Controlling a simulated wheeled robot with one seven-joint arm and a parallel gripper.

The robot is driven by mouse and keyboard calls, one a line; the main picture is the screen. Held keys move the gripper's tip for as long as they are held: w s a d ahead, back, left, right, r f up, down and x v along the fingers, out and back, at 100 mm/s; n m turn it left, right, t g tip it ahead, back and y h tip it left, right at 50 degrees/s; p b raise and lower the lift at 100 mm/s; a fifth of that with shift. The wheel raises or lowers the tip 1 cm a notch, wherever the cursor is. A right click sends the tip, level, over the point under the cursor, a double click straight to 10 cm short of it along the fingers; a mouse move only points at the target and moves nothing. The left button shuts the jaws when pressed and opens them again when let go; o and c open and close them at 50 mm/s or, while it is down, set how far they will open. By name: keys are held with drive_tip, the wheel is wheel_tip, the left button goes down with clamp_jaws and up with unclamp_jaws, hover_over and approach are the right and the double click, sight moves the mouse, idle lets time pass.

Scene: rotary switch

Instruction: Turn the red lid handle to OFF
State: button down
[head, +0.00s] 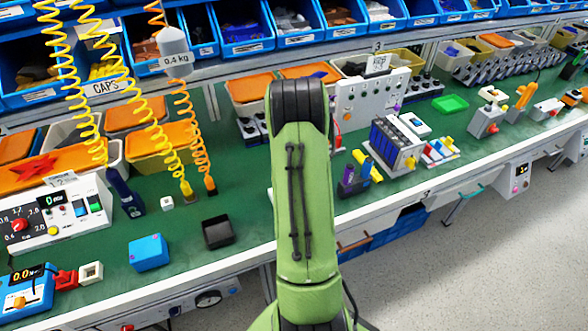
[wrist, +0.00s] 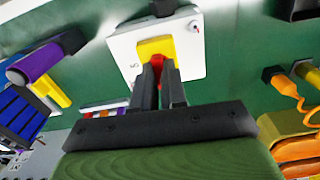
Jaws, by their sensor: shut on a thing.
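In the wrist view, a red handle (wrist: 167,69) stands on a yellow plate (wrist: 156,47) on a white box (wrist: 191,60). My gripper (wrist: 161,74) reaches in from the bottom of that view. Its two dark fingers are close together on either side of the red handle and shut on it. The fingers cover much of the handle, so its exact angle is hard to read. Small dark lettering shows beside the yellow plate, upside down. In the head view my green arm hides the gripper, and I cannot make out the red handle there.
In the wrist view, a purple cylinder (wrist: 38,64) lies left of the box and an orange cable plug (wrist: 285,85) lies to the right. In the head view, a black tray (head: 218,233) and blue box (head: 148,252) stand left of my arm. Green bench surface surrounds them.

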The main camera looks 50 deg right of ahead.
drive_tip(key=shift+n, duration=0.4)
drive_tip(key=c, duration=1.2)
unclamp_jaws()
drive_tip(key=shift+o, duration=0.2)
drive_tip(key=shift+r, duration=0.1)
wheel_tip(320, 180, up, 16)
drive_tip(key=p, duration=0.2)
drive_tip(key=shift+f+p, duration=0.2)
drive_tip(key=shift+p, duration=0.15)
